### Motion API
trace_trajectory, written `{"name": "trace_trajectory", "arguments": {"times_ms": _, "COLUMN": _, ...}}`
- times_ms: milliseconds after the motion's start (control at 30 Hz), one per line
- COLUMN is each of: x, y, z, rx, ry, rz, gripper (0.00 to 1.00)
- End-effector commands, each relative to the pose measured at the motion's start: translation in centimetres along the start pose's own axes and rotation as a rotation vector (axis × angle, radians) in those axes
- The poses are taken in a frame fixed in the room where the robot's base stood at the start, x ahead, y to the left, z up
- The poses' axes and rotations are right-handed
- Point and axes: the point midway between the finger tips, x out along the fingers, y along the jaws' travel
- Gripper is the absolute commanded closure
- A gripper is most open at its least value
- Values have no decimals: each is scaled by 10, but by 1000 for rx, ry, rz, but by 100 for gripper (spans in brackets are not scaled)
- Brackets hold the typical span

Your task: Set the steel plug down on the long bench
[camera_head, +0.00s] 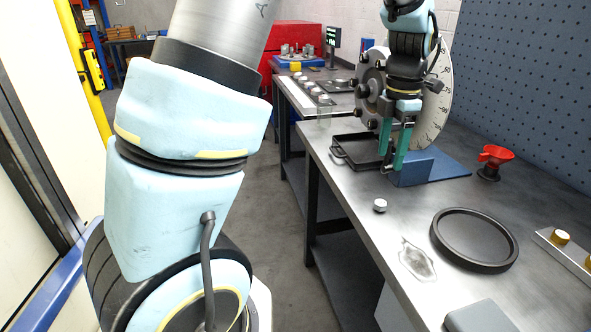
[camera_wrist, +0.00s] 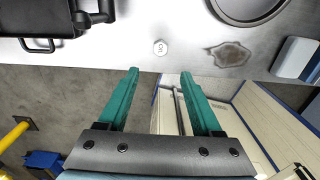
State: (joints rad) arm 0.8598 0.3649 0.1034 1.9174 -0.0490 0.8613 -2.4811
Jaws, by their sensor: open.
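The steel plug (camera_head: 380,205), a small bright piece with a marked top, stands on the long bench (camera_head: 345,180) near its front edge. It also shows in the wrist view (camera_wrist: 160,48), just beyond the fingertips and centred between them. My gripper (camera_head: 391,160) has two green fingers, apart and with nothing between them. In the wrist view my gripper (camera_wrist: 160,72) points towards the plug without touching it. In the head view the fingers are beyond the plug, in front of the blue block; their exact height above the bench is hard to tell.
A black tray (camera_head: 344,151) and a blue plate (camera_head: 450,165) lie behind the plug. A large dial (camera_head: 437,110) stands at the back.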

Motion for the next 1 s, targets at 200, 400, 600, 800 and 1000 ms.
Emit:
{"name": "trace_trajectory", "arguments": {"times_ms": 200, "x": 4, "y": 23, "z": -48, "rx": 234, "ry": -14, "rz": 12, "gripper": 34}}
{"name": "trace_trajectory", "arguments": {"times_ms": 400, "x": 11, "y": 42, "z": -121, "rx": 644, "ry": -24, "rz": 44, "gripper": 34}}
{"name": "trace_trajectory", "arguments": {"times_ms": 600, "x": 20, "y": 44, "z": -193, "rx": 1063, "ry": -8, "rz": 84, "gripper": 34}}
{"name": "trace_trajectory", "arguments": {"times_ms": 800, "x": 28, "y": 33, "z": -256, "rx": 1472, "ry": 35, "rz": 117, "gripper": 34}}
{"name": "trace_trajectory", "arguments": {"times_ms": 1000, "x": 35, "y": 19, "z": -293, "rx": 1751, "ry": 79, "rz": 129, "gripper": 34}}
